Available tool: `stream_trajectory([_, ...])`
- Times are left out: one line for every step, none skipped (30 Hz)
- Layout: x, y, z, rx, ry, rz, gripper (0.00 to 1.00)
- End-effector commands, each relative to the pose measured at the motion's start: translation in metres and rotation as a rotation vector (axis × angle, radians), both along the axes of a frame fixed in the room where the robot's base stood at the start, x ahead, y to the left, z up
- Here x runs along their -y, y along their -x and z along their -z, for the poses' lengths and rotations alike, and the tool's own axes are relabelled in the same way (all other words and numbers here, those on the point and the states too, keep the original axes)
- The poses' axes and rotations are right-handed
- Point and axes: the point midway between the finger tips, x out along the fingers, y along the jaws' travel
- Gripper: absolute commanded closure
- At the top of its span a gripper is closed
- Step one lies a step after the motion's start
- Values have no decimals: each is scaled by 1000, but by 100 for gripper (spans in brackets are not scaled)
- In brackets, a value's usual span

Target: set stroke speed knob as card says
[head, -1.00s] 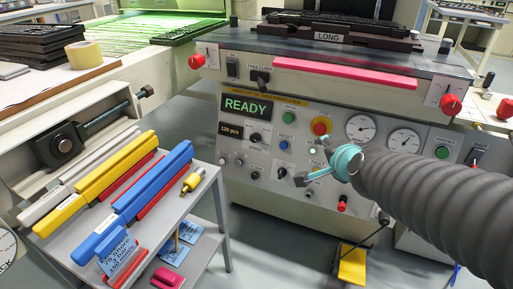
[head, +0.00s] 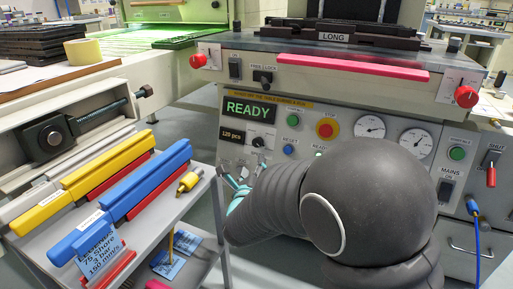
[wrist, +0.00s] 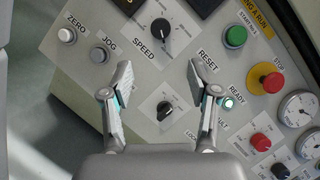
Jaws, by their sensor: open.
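The speed knob (wrist: 160,28) is a black dial with a pale mark, above the word SPEED in the wrist view. It also shows beside the piece counter in the head view (head: 257,142). A second black knob (wrist: 165,111) sits lower, between my fingers; its label is unreadable. My gripper (wrist: 160,72) is open and empty, its fingertips either side of the space just below the SPEED label. In the head view, my gripper (head: 241,170) is in front of the panel's left part, partly hidden by my arm. The blue card (head: 101,258) reads "LEGENDS, 75 Shore, 3 bar, 150 mm/s".
The panel also carries a green start button (wrist: 235,36), a red stop button (wrist: 272,82), zero (wrist: 66,35) and jog (wrist: 98,55) buttons, and a lit READY display (head: 249,108). A grey cart (head: 207,188) with coloured bars stands left of the panel.

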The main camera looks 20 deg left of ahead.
Motion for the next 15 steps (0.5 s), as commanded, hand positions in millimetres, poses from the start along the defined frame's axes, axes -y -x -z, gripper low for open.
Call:
stream_trajectory([-1, -8, -1, 1, 0, 3, 40])
stream_trajectory([-2, -13, -1, 1, 0, 3, 40])
stream_trajectory([-3, -20, 0, 1, 1, 2, 40])
stream_trajectory([-5, -25, 0, 0, 1, 1, 40])
stream_trajectory([-6, -31, 0, 1, 1, 2, 40])
stream_trajectory([-8, -38, 0, 2, 1, 3, 40])
stream_trajectory([-9, -44, 0, 0, 1, 3, 40])
stream_trajectory([-11, -49, 0, 0, 1, 1, 40])
stream_trajectory([-13, -56, -1, 2, 1, 1, 40])
stream_trajectory([-13, -62, 0, 1, 2, 2, 40])
stream_trajectory([-15, -68, 0, 0, 2, 1, 40])
stream_trajectory([-16, -74, 0, 0, 2, 1, 40])
stream_trajectory([-18, -79, -1, 2, 2, 1, 40])
stream_trajectory([-19, -84, 0, 0, 2, 1, 40])
stream_trajectory([-20, -91, 0, 0, 2, 1, 40])
